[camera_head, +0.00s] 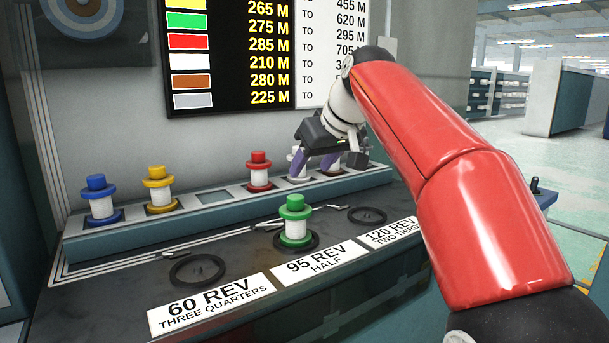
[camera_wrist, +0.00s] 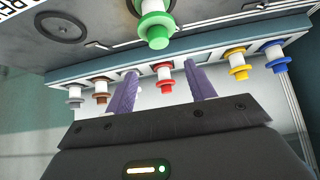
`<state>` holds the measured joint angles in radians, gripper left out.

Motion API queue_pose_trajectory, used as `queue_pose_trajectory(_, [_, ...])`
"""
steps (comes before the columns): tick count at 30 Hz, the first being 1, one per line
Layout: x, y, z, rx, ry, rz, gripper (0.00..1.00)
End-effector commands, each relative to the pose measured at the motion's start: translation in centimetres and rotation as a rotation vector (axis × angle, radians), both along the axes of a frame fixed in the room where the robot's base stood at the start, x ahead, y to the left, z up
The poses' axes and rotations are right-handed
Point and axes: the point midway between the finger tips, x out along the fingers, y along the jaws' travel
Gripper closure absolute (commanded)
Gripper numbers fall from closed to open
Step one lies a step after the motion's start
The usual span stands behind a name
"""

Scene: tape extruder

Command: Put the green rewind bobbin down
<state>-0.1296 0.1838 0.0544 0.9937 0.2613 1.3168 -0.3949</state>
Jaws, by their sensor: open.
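The green rewind bobbin (camera_head: 295,222) stands upright on the middle dark ring, behind the label "95 REV HALF". It also shows in the wrist view at the top middle (camera_wrist: 155,27), apart from my fingers. My gripper (camera_head: 314,163) is at the back right of the bench, over the raised rack and behind the green bobbin. Its two purple fingers (camera_wrist: 162,90) are spread apart and nothing is held between them. The gripper hides part of the bobbins at the rack's right end in the head view.
The rack (camera_head: 120,241) holds blue (camera_head: 97,200), yellow (camera_head: 159,188) and red (camera_head: 260,171) bobbins. An empty square slot (camera_head: 215,197) lies between yellow and red. White and brown (camera_wrist: 101,90) bobbins stand beyond red. The left ring (camera_head: 198,269) and right ring (camera_head: 367,215) are empty.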

Motion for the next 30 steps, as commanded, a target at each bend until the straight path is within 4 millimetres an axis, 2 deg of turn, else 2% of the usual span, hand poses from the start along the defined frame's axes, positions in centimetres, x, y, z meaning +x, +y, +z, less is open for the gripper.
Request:
queue_pose_trajectory(6, [-0.8,-0.6,1.2,0.0,-0.001,-0.001,0.46])
queue_pose_trajectory(13, [-1.0,-0.7,1.1,0.0,0.001,-0.004,0.46])
queue_pose_trajectory(17, [-2.5,-1.7,0.3,-0.006,0.018,-0.044,0.46])
queue_pose_trajectory(20, [-5.3,-3.5,-1.4,-0.014,0.044,-0.118,0.46])
queue_pose_trajectory(23, [-9.1,-5.8,-4.3,-0.024,0.074,-0.212,0.46])
queue_pose_trajectory(26, [-13.3,-8.1,-8.1,-0.033,0.104,-0.304,0.46])
queue_pose_trajectory(30, [-19.5,-10.9,-14.5,-0.046,0.142,-0.423,0.46])
